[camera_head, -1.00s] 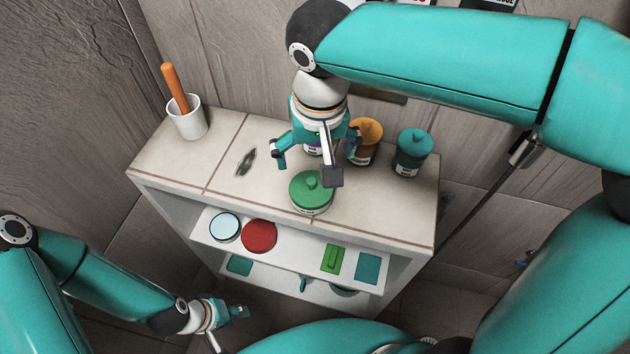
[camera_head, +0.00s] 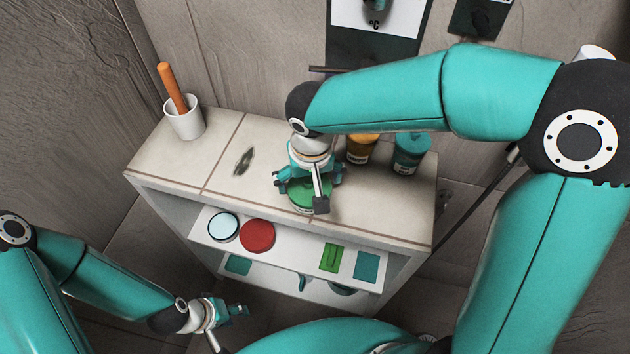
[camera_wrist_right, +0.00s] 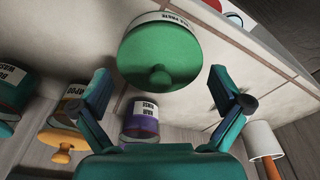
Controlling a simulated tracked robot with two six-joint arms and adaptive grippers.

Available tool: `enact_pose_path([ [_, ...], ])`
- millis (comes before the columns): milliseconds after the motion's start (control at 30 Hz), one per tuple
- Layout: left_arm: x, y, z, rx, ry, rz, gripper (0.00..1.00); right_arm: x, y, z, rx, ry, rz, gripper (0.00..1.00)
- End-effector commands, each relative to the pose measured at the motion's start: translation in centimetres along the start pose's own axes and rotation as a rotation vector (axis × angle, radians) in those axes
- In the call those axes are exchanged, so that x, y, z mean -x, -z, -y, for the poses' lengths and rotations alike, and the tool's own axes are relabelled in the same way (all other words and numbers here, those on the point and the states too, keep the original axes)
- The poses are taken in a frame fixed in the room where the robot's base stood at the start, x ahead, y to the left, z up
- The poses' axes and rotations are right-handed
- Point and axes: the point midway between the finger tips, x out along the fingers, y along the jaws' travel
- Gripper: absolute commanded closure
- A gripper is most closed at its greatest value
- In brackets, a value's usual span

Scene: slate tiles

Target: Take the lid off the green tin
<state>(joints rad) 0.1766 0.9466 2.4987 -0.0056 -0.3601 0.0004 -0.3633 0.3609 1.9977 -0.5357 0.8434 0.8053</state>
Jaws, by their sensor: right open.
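The green tin (camera_head: 298,199) stands near the front edge of the tiled top, mostly covered by my right gripper in the head view. In the right wrist view its round green lid (camera_wrist_right: 150,62) with a small knob is on it, and a white label band shows on its side. My right gripper (camera_head: 310,195) is over the tin, its fingers spread around it from above. In the right wrist view the open fingers (camera_wrist_right: 162,92) stand either side of the lid's knob, apart from it. My left gripper (camera_head: 230,312) is low at the front left, away from the shelf; its jaw state is unclear.
An orange tin (camera_head: 361,148) and a teal tin (camera_head: 411,154) stand behind to the right. A purple tin (camera_wrist_right: 141,122) is near them. A white cup (camera_head: 186,122) with an orange handle is at the left. A red round item (camera_head: 257,235) lies on the shelf below.

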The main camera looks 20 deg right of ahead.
Motion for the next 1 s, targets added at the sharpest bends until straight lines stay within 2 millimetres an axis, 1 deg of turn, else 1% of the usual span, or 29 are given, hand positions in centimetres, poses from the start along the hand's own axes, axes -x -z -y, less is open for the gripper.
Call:
enact_pose_path([
  [167,0.00,-0.01,0.00,0.000,0.000,0.000,0.60,-0.05,0.00,0.01,0.000,0.000,0.000,0.00],
  [200,0.00,-0.01,0.00,0.000,0.000,0.000,0.60,-0.05,0.00,0.01,0.000,0.000,0.000,0.02],
  [600,-0.02,-0.01,0.01,0.000,0.000,0.000,0.60,-0.08,-0.04,0.03,0.000,0.000,0.001,0.68],
  [633,-0.02,-0.01,0.01,0.000,0.000,0.000,0.60,-0.10,-0.06,0.04,0.000,0.000,0.002,0.70],
  [700,-0.03,-0.01,0.01,0.000,0.000,0.000,0.60,-0.16,-0.10,0.05,0.000,0.000,0.003,0.76],
  [800,-0.05,-0.01,0.02,0.000,0.000,0.000,0.60,-0.25,-0.16,0.06,0.000,0.000,0.005,0.81],
  [1000,-0.09,-0.01,0.03,0.000,0.000,0.000,0.60,-0.42,-0.30,0.04,0.000,-0.002,0.010,0.83],
])
